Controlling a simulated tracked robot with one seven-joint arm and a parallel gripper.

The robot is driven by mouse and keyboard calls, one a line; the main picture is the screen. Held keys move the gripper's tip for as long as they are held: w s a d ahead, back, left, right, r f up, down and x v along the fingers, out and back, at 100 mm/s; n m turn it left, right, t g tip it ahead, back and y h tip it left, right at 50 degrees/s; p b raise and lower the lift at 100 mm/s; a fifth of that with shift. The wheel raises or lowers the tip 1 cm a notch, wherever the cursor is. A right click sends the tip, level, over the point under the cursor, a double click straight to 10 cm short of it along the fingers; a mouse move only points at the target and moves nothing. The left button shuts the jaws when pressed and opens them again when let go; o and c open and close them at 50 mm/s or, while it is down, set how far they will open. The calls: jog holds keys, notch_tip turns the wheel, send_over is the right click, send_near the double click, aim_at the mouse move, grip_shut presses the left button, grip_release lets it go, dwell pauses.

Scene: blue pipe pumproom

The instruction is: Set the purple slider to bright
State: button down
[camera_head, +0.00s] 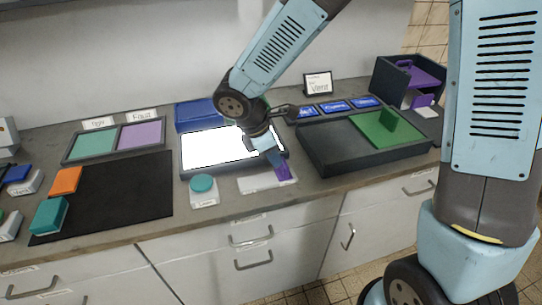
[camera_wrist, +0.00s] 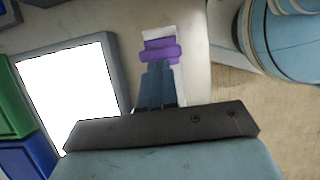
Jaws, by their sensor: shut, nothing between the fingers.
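The purple slider (camera_wrist: 161,50) shows in the wrist view on a pale strip-shaped base (camera_wrist: 178,88), with my fingertips at its near edge. In the head view the purple slider (camera_head: 283,173) sits toward the right end of its white base (camera_head: 252,186), on the counter in front of the lit white panel (camera_head: 205,150). My gripper (camera_head: 276,162) is shut and empty, pointing down at the slider, and partly covers it; it also shows in the wrist view (camera_wrist: 158,66). I cannot tell whether the fingers touch the slider. Any bright marking is not readable.
A teal round button (camera_head: 203,184) stands just left of the slider base. A dark tray with a green panel (camera_head: 385,132) lies to the right. A black mat (camera_head: 115,195) with orange and teal blocks is at left. Drawers with handles run below the counter edge.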

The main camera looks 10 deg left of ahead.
jog(key=shift+d+f, duration=0.1)
jog(key=shift+d, duration=0.05)
jog(key=shift+s+a, duration=0.2)
jog(key=shift+a, duration=0.3)
jog(key=a, duration=0.2)
jog(key=s+a+r, duration=0.1)
jog(key=shift+s+a, duration=0.1)
jog(key=shift+a, duration=0.15)
jog(key=v, duration=0.9)
jog(key=shift+d, duration=0.1)
